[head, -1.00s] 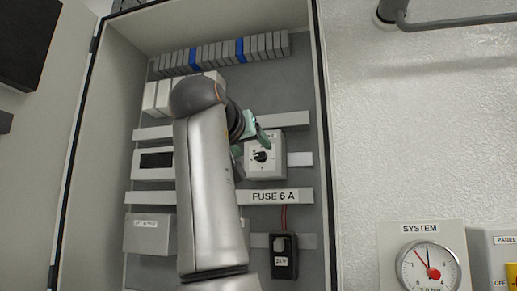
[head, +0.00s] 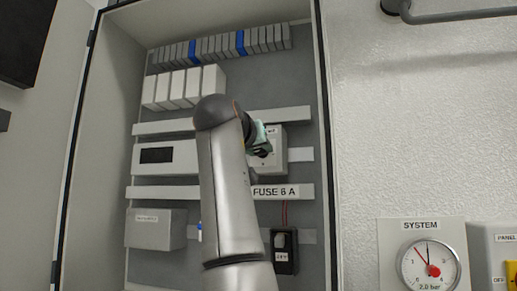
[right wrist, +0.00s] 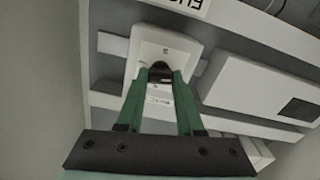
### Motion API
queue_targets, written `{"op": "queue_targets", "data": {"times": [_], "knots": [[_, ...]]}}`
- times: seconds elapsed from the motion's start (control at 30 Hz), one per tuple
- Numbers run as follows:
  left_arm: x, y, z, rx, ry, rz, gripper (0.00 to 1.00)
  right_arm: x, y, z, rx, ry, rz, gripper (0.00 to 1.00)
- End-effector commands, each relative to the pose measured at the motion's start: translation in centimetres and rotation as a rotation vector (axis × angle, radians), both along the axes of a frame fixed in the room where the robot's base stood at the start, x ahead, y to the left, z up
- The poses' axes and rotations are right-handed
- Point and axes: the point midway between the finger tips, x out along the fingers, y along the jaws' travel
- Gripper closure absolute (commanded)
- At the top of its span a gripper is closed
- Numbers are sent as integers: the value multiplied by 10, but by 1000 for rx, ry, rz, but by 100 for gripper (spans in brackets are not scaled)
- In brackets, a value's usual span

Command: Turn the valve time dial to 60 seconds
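The valve time dial is a black knob on a pale square box (head: 279,138) in the open cabinet. My right arm comes up from below in the head view and partly hides the box. My right gripper (head: 262,140) is at the front of the dial. In the right wrist view the black knob (right wrist: 160,72) sits between the tips of my two green fingers (right wrist: 160,78), against the pale box (right wrist: 170,45). I cannot tell whether the fingers press on the knob. The dial's setting is not readable. My left gripper is not in view.
A FUSE 6 A label rail (head: 297,191) and a black switch (head: 284,252) are below the dial box. White modules (head: 190,85) are at the upper left. A SYSTEM gauge (head: 428,268) and a PANEL box (head: 497,240) are on the wall at right.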

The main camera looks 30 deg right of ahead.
Motion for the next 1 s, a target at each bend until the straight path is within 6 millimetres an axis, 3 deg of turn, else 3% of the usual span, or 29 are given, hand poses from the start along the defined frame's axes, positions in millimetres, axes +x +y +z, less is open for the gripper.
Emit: {"op": "queue_targets", "data": {"times": [0.03,0.3,0.73,1.0], "knots": [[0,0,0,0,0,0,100,0,0,0,0,0,0,71],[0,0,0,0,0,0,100,0,1,0,-1,-1,1,100],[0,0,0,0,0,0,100,0,0,0,16,-20,1,100],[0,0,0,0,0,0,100,-1,0,1,106,-126,0,100]]}}
